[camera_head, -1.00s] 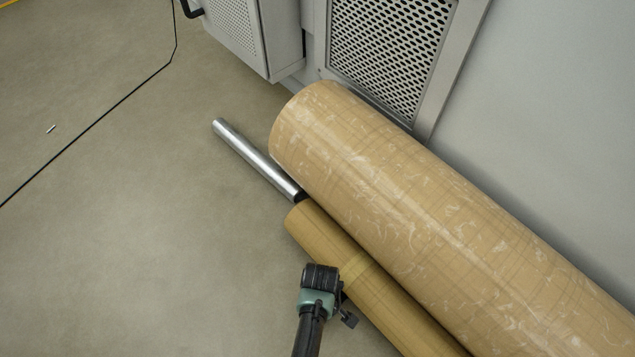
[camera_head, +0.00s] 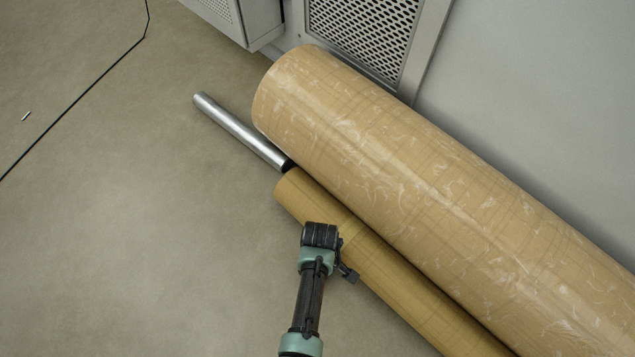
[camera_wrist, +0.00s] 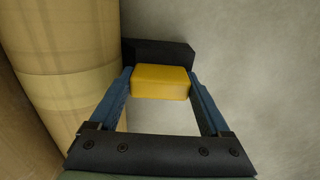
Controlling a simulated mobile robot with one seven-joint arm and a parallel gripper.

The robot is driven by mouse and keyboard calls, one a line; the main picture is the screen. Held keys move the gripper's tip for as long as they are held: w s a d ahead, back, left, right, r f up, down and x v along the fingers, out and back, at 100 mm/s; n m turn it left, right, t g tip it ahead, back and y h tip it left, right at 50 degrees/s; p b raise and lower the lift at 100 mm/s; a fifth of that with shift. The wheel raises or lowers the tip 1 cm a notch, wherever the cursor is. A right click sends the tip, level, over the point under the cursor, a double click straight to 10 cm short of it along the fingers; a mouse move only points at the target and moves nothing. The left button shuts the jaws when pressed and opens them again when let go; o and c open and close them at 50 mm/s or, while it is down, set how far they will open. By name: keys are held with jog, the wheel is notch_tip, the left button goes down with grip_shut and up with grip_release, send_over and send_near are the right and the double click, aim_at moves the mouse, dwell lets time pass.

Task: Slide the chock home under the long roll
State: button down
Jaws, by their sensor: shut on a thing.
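The chock shows in the wrist view as a yellow block (camera_wrist: 160,82) with a black part (camera_wrist: 163,52) beyond it. My gripper (camera_wrist: 160,88) is shut on the yellow block, with one blue finger on each side. The slimmer tan roll (camera_head: 400,285) lies on the floor along a much thicker roll. It also fills the left of the wrist view (camera_wrist: 70,55). The black part's left end is at the roll's edge there; I cannot tell whether they touch. In the head view my wrist is beside the slimmer roll and hides the chock.
The thick wrapped roll (camera_head: 420,190) lies behind the slimmer one, near a grey machine wall (camera_head: 540,90). A silver bar (camera_head: 240,130) lies past the slimmer roll's far end.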

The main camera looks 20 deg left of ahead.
grip_release()
jog(key=shift+w+r, duration=0.1)
jog(key=shift+w, duration=0.1)
notch_tip(320, 180, up, 13)
jog(key=p, duration=1)
